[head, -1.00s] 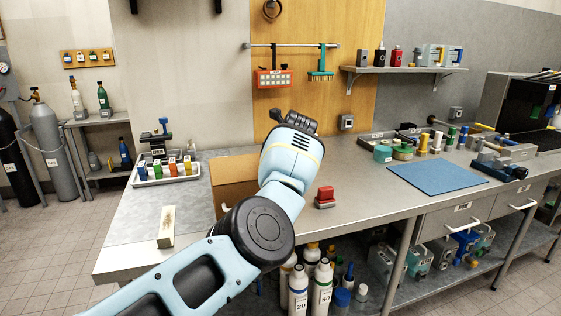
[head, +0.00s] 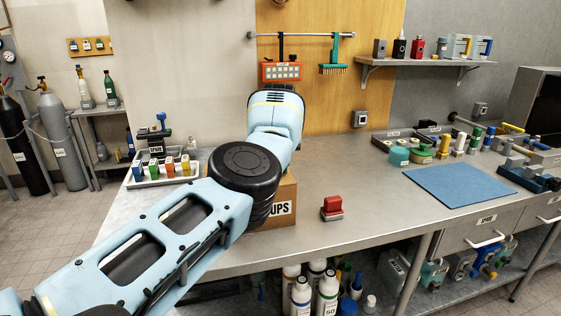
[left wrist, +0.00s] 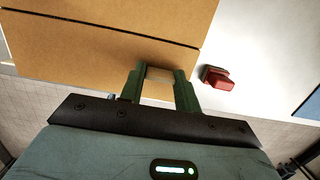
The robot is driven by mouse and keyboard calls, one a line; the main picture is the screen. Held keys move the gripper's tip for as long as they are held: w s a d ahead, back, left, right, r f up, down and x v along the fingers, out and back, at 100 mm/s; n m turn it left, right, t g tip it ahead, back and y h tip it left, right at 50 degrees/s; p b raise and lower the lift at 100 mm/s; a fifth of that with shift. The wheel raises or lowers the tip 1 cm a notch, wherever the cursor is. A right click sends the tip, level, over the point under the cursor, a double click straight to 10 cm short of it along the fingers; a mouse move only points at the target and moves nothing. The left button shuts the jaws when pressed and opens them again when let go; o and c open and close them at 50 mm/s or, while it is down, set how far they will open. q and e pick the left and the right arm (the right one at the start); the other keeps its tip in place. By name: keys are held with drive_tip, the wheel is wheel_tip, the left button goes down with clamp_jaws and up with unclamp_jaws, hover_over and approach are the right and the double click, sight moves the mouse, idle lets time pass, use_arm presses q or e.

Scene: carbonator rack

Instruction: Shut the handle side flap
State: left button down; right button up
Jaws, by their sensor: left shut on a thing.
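The cardboard box (head: 260,222) stands on the bench, with "UPS" readable on its front; my arm covers most of it. In the left wrist view its brown cardboard (left wrist: 110,50) fills the upper left, crossed by a dark seam. My left gripper (left wrist: 160,74) is at the cardboard's near edge. Its green fingers stand apart, shut on a small pale thing (left wrist: 160,73) between the tips; I cannot tell whether this is part of the box. In the head view the fingers are hidden behind my arm. The flaps' state is unclear. My right gripper is not in view.
A red stamp-like block (head: 332,207) stands right of the box. A white tray with colored bottles (head: 162,172) is at the back left. A blue mat (head: 458,185) lies to the right. The bench between stamp and mat is clear.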

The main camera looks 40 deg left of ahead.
use_arm(q)
drive_tip(key=shift+f, duration=0.2)
drive_tip(key=c, duration=1)
unclamp_jaws()
drive_tip(key=shift+s+r, duration=0.1)
drive_tip(key=shift+s, duration=0.05)
wheel_tip(320, 180, up, 8)
drive_tip(key=shift+s+d+b, duration=0.35)
drive_tip(key=shift+d, duration=0.05)
drive_tip(key=shift+f, duration=0.2)
